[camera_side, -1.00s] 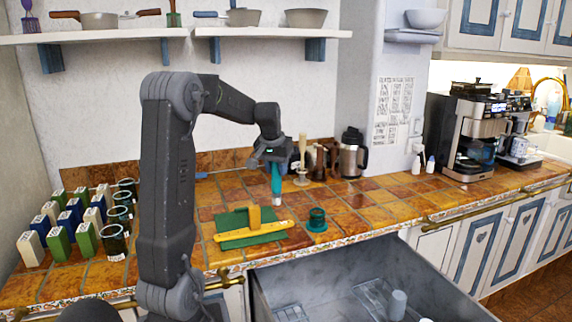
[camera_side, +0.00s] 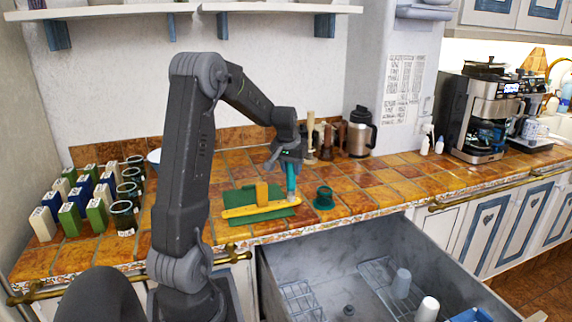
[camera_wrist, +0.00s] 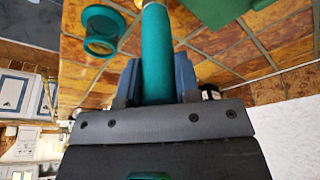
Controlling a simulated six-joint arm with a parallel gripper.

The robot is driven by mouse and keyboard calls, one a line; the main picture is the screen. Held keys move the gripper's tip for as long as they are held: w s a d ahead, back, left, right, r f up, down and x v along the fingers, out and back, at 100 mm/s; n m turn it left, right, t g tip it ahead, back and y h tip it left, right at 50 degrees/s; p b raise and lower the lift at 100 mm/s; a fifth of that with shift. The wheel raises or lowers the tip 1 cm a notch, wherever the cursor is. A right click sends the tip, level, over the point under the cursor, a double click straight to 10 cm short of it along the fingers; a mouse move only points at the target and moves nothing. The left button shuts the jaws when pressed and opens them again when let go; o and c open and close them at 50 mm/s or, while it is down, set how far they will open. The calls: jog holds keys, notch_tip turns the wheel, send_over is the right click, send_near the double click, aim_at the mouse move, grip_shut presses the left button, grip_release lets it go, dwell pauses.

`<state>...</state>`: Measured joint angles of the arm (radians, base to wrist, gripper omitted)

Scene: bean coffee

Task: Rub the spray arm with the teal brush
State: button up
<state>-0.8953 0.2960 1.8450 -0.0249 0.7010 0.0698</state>
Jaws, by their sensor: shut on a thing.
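My gripper (camera_side: 289,160) is shut on the teal brush (camera_side: 291,180), which points down over the counter. In the wrist view the brush handle (camera_wrist: 155,50) sits between the two fingers (camera_wrist: 156,85); its lower end is out of frame there. The spray arm looks like a long yellow bar (camera_side: 240,212) lying on a green mat (camera_side: 237,198), with a yellow upright block (camera_side: 262,193) at its middle. The brush tip is at the right end of the bar in the side view; I cannot tell whether it touches.
A dark green round holder (camera_side: 324,199) stands right of the mat; its ring shows in the wrist view (camera_wrist: 98,45). An open dishwasher-like drawer (camera_side: 345,240) lies in front. Boxes and jars (camera_side: 125,215) stand left; a steel flask (camera_side: 360,135) stands behind.

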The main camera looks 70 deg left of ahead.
jog(key=a+v, duration=0.1)
jog(key=v, duration=0.7)
jog(key=shift+s+a+r, duration=0.2)
jog(key=shift+s+a, duration=0.1)
jog(key=shift+a, duration=0.1)
dwell(1.3)
jog(key=w+d+f+m+h, duration=0.1)
jog(key=w+d+f+m, duration=0.2)
jog(key=d, duration=0.7)
jog(key=w+d+f+m, duration=0.3)
jog(key=d+f, duration=0.5)
jog(key=d, duration=0.3)
jog(key=w+d+f+m+t+h, duration=0.1)
jog(key=w+d+f+m, duration=0.2)
jog(key=d, duration=0.8)
notch_tip(320, 180, down, 3)
jog(key=w, duration=0.2)
jog(key=shift+w+d+r+m+h, duration=0.2)
jog(key=shift+w+d+m+h, duration=0.05)
jog(key=shift+w+m+h, duration=0.05)
